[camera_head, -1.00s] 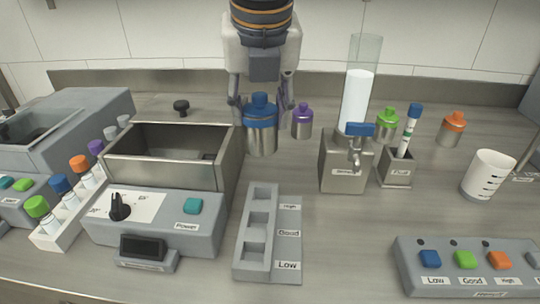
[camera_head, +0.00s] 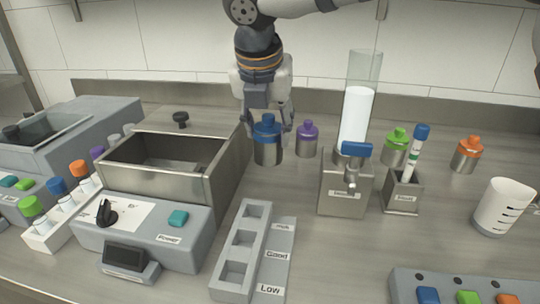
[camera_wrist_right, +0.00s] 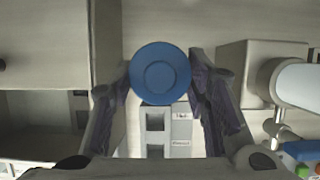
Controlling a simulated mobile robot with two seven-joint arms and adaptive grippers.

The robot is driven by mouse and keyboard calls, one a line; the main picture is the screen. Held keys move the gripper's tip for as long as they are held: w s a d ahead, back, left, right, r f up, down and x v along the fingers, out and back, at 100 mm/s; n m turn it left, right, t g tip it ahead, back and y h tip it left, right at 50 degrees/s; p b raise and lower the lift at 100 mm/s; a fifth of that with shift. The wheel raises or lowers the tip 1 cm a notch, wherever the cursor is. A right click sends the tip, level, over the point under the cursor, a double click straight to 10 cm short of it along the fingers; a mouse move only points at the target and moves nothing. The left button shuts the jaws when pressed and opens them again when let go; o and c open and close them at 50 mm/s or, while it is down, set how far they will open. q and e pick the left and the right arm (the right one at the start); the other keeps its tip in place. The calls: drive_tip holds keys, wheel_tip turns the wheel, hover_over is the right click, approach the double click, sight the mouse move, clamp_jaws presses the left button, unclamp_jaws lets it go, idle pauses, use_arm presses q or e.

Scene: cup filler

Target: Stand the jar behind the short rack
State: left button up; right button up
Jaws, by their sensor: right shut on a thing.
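The jar (camera_head: 267,150), metal with a blue cap, is between the fingers of my right gripper (camera_head: 267,131), which is shut on it. The jar is upright, behind the grey rack. I cannot tell whether its base touches the counter. In the right wrist view its round blue cap (camera_wrist_right: 160,73) shows from above between the two fingers. The short rack (camera_head: 242,238), grey with three square slots and labels such as Good and Low, lies in front of the jar; its slots look empty. My left gripper is not in view.
A purple-capped jar (camera_head: 307,141) stands close right of the held jar. A metal bin (camera_head: 205,188) is close on the left. A dispenser (camera_head: 345,193) with a clear column stands to the right. Green-capped (camera_head: 395,150) and orange-capped (camera_head: 467,156) jars stand farther right.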

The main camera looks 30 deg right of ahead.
sight(269, 117)
drive_tip(key=f, duration=0.1)
drive_tip(key=w+d+f, duration=0.1)
drive_tip(key=w+f, duration=0.1)
drive_tip(key=shift+w+d+f, duration=0.1)
drive_tip(key=shift+d+f, duration=0.25)
drive_tip(key=shift+d, duration=0.05)
drive_tip(key=b+x, duration=0.1)
drive_tip(key=x, duration=0.3)
drive_tip(key=shift+a+f, duration=0.1)
drive_tip(key=shift+f, duration=0.25)
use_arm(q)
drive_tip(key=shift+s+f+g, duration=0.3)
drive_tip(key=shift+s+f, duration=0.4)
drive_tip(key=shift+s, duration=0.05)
use_arm(e)
drive_tip(key=shift+f, duration=0.1)
drive_tip(key=o, duration=1.3)
drive_tip(key=p+v, duration=0.1)
drive_tip(key=v, duration=1)
drive_tip(key=shift+p, duration=0.3)
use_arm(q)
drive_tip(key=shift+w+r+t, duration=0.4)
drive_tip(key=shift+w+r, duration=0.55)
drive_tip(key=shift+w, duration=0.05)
use_arm(e)
drive_tip(key=shift+s+r, duration=0.35)
drive_tip(key=shift+r, duration=0.2)
